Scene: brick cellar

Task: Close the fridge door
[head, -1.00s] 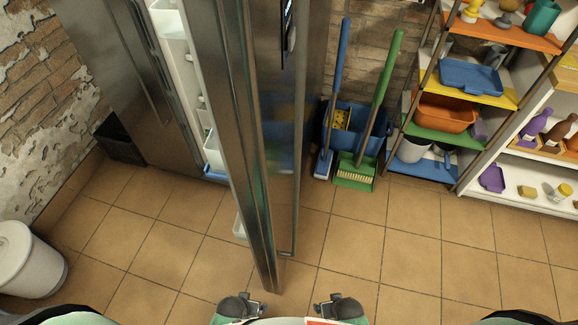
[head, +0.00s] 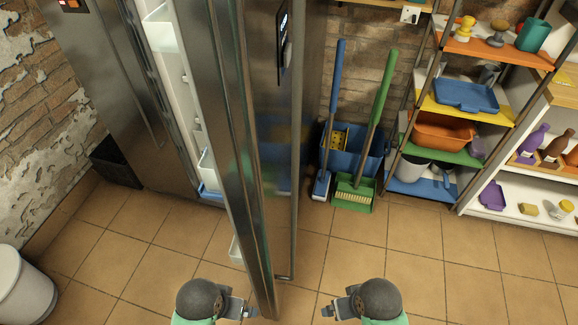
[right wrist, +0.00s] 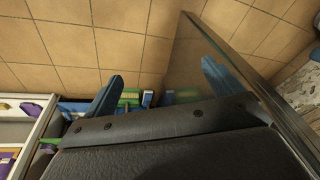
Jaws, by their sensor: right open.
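The steel fridge (head: 120,100) stands at the left with its door (head: 236,150) wide open, the door's edge pointing toward me. White door shelves (head: 160,30) show on the door's left, inner side. The long handle (head: 294,160) is on its right, outer side. My left gripper (head: 250,310) is just left of the door's near end; its jaw opening is unclear. My right gripper (head: 328,309) is open and empty, right of the door and apart from the handle in the head view. In the right wrist view, its blue fingers (right wrist: 162,88) show with the steel door (right wrist: 205,55) beside the right finger.
A blue mop bucket (head: 350,150), a blue broom (head: 329,130) and a green broom (head: 378,105) stand against the back wall. A shelf rack (head: 465,125) is at the right. A white bin (head: 22,290) is at the lower left. Tiled floor is clear right of the door.

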